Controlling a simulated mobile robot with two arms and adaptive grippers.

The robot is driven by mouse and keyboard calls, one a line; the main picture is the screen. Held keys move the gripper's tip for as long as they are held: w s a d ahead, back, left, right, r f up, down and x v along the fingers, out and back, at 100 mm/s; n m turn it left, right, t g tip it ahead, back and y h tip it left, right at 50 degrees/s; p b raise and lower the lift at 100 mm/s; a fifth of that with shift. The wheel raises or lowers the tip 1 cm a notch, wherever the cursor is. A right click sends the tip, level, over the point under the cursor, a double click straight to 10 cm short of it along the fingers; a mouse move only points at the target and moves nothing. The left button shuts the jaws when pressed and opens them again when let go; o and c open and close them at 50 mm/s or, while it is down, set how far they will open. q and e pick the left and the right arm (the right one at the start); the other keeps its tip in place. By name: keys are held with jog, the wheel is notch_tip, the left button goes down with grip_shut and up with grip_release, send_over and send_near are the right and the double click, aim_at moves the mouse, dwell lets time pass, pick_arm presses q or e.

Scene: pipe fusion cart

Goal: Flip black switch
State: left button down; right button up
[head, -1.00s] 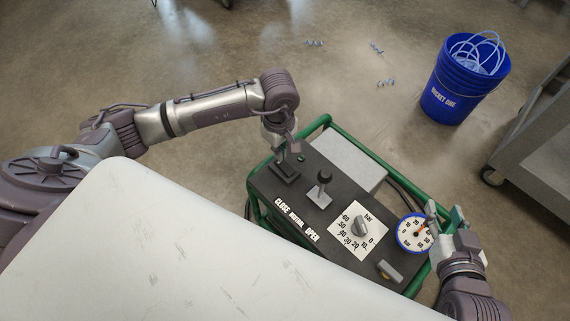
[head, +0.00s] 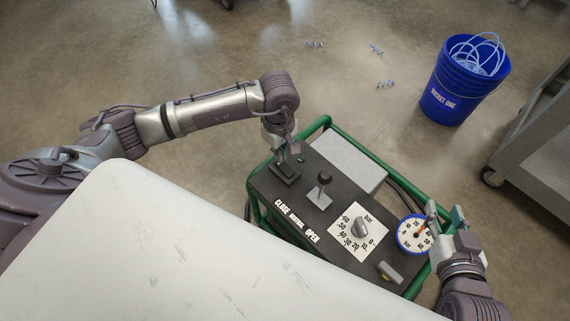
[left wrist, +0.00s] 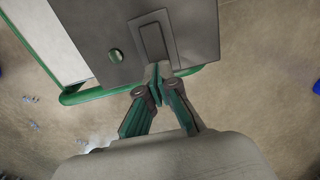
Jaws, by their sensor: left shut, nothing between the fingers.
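The black switch (head: 285,172) sits in a dark rectangular frame at the far left end of the cart's black control panel (head: 262,184). It also shows in the left wrist view (left wrist: 154,42) as a dark rectangle on the panel. My left gripper (head: 290,150) is over the switch's back edge. In the left wrist view its fingertips (left wrist: 158,70) are together and empty at the near edge of the switch frame. I cannot tell whether they touch it. My right gripper (head: 446,212) has its fingers apart beside the round gauge (head: 414,233), with nothing seen between them.
A blue bucket (head: 452,94) and grey cart (head: 543,140) stand at right. The floor behind is mostly clear.

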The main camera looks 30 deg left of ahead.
pick_arm(q)
jog(key=shift+f, duration=0.15)
pick_arm(e)
jog(key=shift+w+a+r+t, duration=0.1)
jog(key=shift+w+r+t, duration=0.2)
jog(key=shift+r, duration=0.2)
dwell(0.5)
jog(key=shift+w+r, duration=0.1)
jog(key=shift+r, duration=0.15)
pick_arm(q)
jog(key=shift+f+b, duration=0.5)
jog(key=shift+b, duration=0.1)
pick_arm(e)
jog(key=shift+w+a+r+t+y, duration=0.15)
jog(key=shift+r+t, duration=0.2)
jog(key=shift+r, duration=0.1)
jog(key=shift+w+a+r+t+y, duration=0.1)
jog(key=shift+w+a+r+t, duration=0.1)
jog(key=shift+r+t, duration=0.25)
jog(key=shift+w+a+r+t+y, duration=0.15)
jog(key=shift+r+t, duration=0.15)
jog(key=shift+r, duration=0.15)
pick_arm(q)
jog(key=shift+f, duration=0.25)
pick_arm(e)
jog(key=shift+w+a+r+t, duration=0.15)
jog(key=shift+w+r+t, duration=0.1)
jog(key=shift+r+t, duration=0.5)
